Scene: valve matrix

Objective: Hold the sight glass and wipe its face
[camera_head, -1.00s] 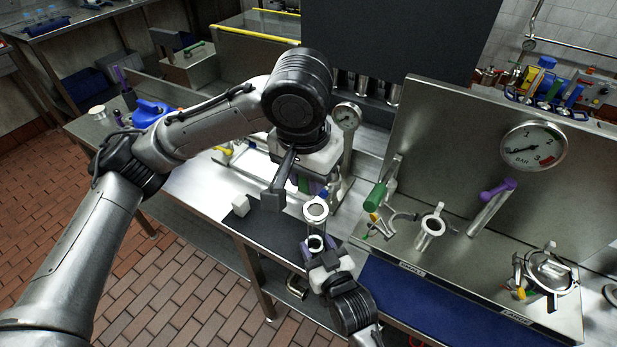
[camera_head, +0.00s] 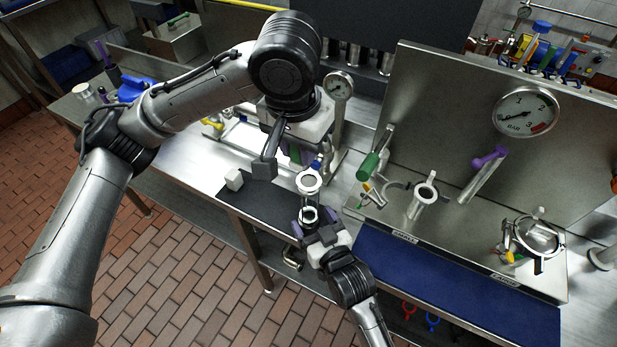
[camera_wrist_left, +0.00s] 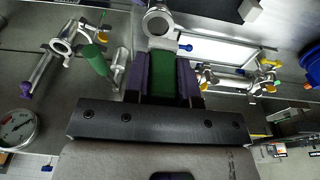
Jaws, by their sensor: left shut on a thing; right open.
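My right gripper (camera_head: 314,222) reaches in from the front, low down. Its purple fingers are open on either side of the sight glass's lower part; contact cannot be told.
A white cube (camera_head: 234,180) sits on a dark mat (camera_head: 255,203) left of the glass. A steel panel with a gauge (camera_head: 527,112), a green-handled valve (camera_head: 368,166) and pipe fittings stands right. A pressure gauge post (camera_head: 338,88) stands behind. A blue mat (camera_head: 450,275) lies front right.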

